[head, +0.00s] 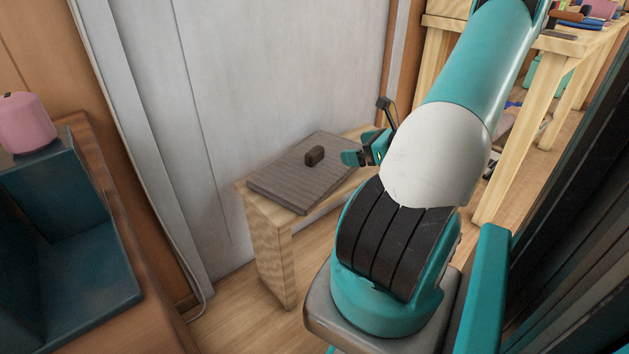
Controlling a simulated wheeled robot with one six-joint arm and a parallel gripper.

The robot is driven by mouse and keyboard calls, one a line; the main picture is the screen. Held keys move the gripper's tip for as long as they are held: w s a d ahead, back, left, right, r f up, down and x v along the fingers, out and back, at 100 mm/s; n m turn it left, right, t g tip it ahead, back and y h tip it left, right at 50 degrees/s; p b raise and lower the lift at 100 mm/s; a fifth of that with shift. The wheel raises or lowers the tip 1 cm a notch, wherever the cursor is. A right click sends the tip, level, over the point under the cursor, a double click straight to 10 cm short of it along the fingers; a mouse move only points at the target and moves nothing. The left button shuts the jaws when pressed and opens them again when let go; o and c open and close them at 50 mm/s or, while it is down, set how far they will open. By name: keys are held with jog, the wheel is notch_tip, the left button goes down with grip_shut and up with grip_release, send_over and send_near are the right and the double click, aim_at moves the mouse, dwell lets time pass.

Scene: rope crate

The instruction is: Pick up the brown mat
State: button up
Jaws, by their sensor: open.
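A flat, ribbed grey-brown mat (285,178) lies on a small wooden table or bench (265,222) against the pale wall. A small dark brown block (315,156) sits on top of the mat, right of its middle. My gripper (352,158) is open at the right side of the mat, close to the block in the picture. I cannot tell whether it touches the mat. Part of the gripper and the table's right end are hidden behind my arm.
A teal open box (75,205) with a pink rounded object (27,123) stands on a brown wooden surface at the left. A wooden workbench (447,32) with several items is at the upper right. Wooden floor (235,325) shows in front of the small table.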

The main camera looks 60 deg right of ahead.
aim_at(310, 151)
jog(key=b+x, duration=0.2)
jog(key=x, duration=0.4)
jog(key=b+x, duration=0.3)
jog(key=x, duration=0.3)
jog(key=shift+s+d+f, duration=0.15)
jog(key=shift+d+f, duration=0.05)
jog(key=b+x, duration=0.3)
jog(key=x, duration=0.1)
jog(key=shift+a+f, duration=0.1)
jog(key=shift+f, duration=0.1)
jog(key=shift+w+b, duration=0.3)
jog(key=shift+w, duration=0.25)
jog(key=c, duration=1)
jog(key=shift+c, duration=1)
jog(key=shift+r, duration=0.15)
